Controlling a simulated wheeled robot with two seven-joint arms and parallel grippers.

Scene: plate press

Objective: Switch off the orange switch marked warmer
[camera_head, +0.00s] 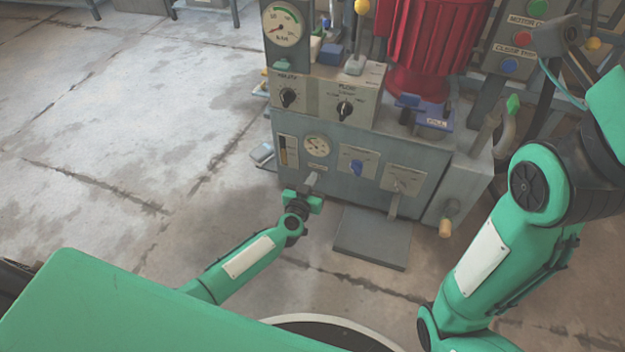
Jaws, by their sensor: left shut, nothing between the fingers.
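I cannot make out an orange switch or a "warmer" marking in the head view. My left gripper (311,180) is shut and empty, at the lower left of the grey machine's front (335,190). Its fingertips overlap the panel just below a small round gauge (316,146). Whether they touch the panel I cannot tell. The gripper and wrist hide a small part of the panel behind them. My right arm comes up on the right side, and its gripper is not clearly in view.
Above are two black dials, a pressure gauge (282,27) and a red cylinder (425,45). A grey plate (372,240) lies in front. The floor at left is clear.

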